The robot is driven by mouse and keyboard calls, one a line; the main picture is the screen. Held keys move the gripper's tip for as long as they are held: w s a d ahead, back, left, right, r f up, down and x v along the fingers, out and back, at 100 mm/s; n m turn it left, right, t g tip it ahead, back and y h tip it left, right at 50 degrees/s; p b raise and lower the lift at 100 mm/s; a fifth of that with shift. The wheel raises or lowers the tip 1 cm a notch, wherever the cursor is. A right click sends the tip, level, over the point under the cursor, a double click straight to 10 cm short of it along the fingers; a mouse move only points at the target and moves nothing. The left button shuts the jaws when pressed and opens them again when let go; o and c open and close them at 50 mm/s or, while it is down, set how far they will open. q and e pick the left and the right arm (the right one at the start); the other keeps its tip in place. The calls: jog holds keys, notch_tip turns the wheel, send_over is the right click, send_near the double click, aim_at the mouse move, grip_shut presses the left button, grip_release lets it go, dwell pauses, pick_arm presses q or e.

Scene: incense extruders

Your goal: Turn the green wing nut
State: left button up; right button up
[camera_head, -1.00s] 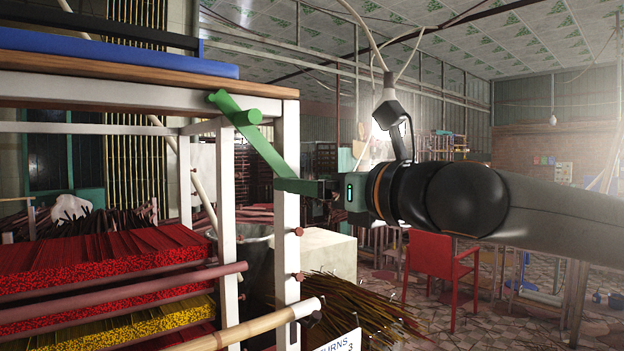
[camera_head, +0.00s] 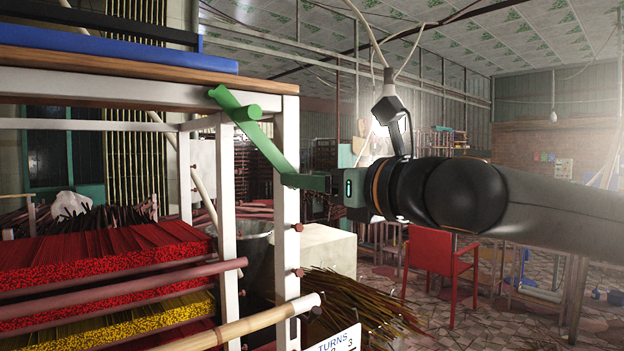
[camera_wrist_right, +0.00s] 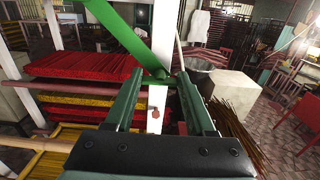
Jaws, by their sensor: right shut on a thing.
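The green wing nut (camera_head: 262,143) is a long flat bar with a short round stub near its upper end. It slants down to the right across the white front post of the rack. It also shows in the right wrist view (camera_wrist_right: 117,30), coming from the upper left. My right gripper (camera_head: 287,180) reaches in from the right, and its dark green fingers are at the bar's lower end. In the right wrist view, that end lies between the fingertips (camera_wrist_right: 158,77), and the gripper is shut on it. My left gripper is not in view.
The white post (camera_head: 288,230) carries small reddish knobs. Red incense bundles (camera_head: 100,255) and a pale bamboo pole (camera_head: 250,325) are on the rack at left. A white block (camera_head: 328,250), loose sticks (camera_head: 365,300) and a red chair (camera_head: 430,260) stand beyond. A sign (camera_head: 340,341) shows "TURNS".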

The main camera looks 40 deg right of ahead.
grip_shut()
pick_arm(q)
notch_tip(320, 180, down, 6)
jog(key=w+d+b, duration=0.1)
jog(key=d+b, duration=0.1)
jog(key=b, duration=0.5)
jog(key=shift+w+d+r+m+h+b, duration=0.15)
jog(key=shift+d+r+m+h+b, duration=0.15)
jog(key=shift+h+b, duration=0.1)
pick_arm(e)
jog(key=shift+a+f+n, duration=0.1)
jog(key=shift+f+n, duration=0.05)
jog(key=shift+n, duration=4.65)
jog(key=shift+a+f+n, duration=0.1)
jog(key=shift+n, duration=4.7)
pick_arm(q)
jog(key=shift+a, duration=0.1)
pick_arm(e)
jog(key=shift+n, duration=0.3)
